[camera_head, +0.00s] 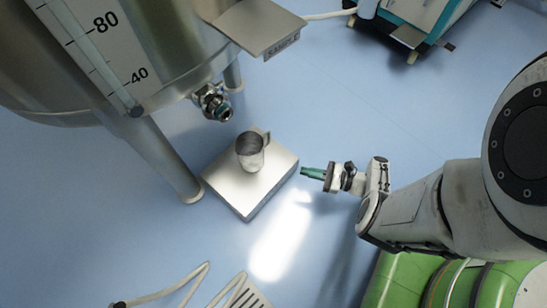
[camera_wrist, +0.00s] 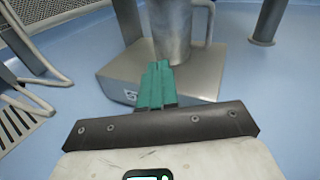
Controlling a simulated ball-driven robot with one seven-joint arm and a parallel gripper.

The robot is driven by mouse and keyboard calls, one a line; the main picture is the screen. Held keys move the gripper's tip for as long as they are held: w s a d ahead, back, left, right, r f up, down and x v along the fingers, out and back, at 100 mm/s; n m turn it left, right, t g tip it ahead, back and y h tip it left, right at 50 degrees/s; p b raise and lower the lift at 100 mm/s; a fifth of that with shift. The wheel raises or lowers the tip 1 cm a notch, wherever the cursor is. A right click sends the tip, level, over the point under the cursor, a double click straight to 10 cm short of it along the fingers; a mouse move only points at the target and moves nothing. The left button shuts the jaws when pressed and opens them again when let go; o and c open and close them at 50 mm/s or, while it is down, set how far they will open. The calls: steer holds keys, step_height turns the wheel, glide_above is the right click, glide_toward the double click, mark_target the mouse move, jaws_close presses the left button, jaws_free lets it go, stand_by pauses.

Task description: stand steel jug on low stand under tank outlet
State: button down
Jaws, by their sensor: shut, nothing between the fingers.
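The steel jug (camera_head: 250,151) stands upright on the low stand (camera_head: 240,190), a flat steel block on the floor. My gripper (camera_head: 307,172) is shut and empty, to the right of the stand and apart from the jug. In the wrist view, my green fingertips (camera_wrist: 158,72) are together in front of the jug (camera_wrist: 172,30), which has its handle to the right. The stand (camera_wrist: 120,75) shows beneath it. The jug's top is cut off there.
The large steel tank (camera_head: 140,45) with a level scale stands at upper left on legs (camera_head: 165,160). A small plate (camera_head: 255,25) juts out beside it. A grated drain or rack (camera_head: 240,292) and tubing are at the bottom. Blue floor (camera_head: 380,110) is open to the right.

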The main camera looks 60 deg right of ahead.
steer(key=d+f+m+t+h, duration=0.1)
steer(key=m+h, duration=0.1)
steer(key=b, duration=0.2)
glide_toward(264, 154)
steer(key=w, duration=0.6)
steer(key=shift+w+a, duration=0.35)
steer(key=shift+w, duration=0.05)
